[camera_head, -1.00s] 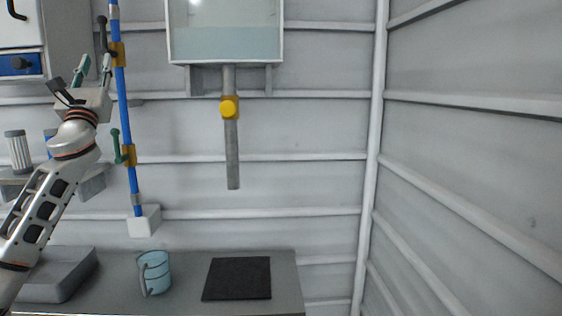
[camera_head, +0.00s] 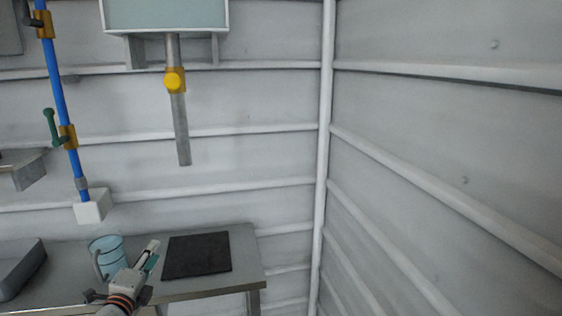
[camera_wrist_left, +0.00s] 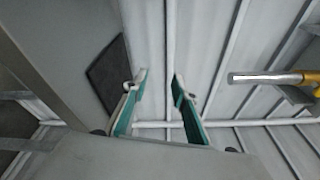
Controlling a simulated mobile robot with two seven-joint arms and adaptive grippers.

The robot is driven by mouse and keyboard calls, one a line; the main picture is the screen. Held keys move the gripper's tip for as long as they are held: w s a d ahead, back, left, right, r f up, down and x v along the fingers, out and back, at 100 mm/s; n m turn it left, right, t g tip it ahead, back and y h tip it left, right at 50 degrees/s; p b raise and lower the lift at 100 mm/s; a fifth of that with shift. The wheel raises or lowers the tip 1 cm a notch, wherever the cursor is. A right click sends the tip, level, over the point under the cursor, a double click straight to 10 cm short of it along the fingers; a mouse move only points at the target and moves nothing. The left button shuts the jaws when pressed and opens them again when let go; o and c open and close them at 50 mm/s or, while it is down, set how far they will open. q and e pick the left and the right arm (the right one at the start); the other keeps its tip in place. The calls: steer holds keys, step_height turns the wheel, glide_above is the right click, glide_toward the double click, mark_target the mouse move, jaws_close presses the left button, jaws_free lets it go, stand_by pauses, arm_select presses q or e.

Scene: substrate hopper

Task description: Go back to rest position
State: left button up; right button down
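My left gripper (camera_head: 149,258) is low in the head view, at the front of the metal table (camera_head: 245,252), overlapping the table's edge beside the light-blue jug. In the left wrist view its two teal-lined fingers (camera_wrist_left: 159,78) stand apart, with nothing between them. The gripper is open and empty. Whether it touches the jug cannot be told from the head view. My right gripper is in neither view.
The blue jug (camera_head: 108,262) and a black mat (camera_head: 196,255) are on the table; a grey tray (camera_head: 22,270) is at left. The hopper (camera_head: 165,14), its pipe with a yellow valve (camera_head: 175,80), and a blue pipe (camera_head: 58,100) are above. Right of the table is clear.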

arm_select(q)
steer(key=s+d+f+n+g+h, duration=0.1)
steer(key=s+d+f+n+g, duration=0.1)
steer(key=s+d+f+n, duration=0.3)
steer(key=s+d+f+n+g+h, duration=0.1)
steer(key=s+d+f+n, duration=0.4)
steer(key=s+f, duration=0.8)
steer(key=s+d+f+n+g+h, duration=0.1)
steer(key=s+d+f+n+g, duration=0.3)
steer(key=s+f, duration=0.6)
steer(key=s+d+n, duration=0.1)
steer(key=s+n, duration=0.1)
steer(key=s, duration=0.4)
steer(key=shift+s+d, duration=0.3)
steer(key=shift+s, duration=0.1)
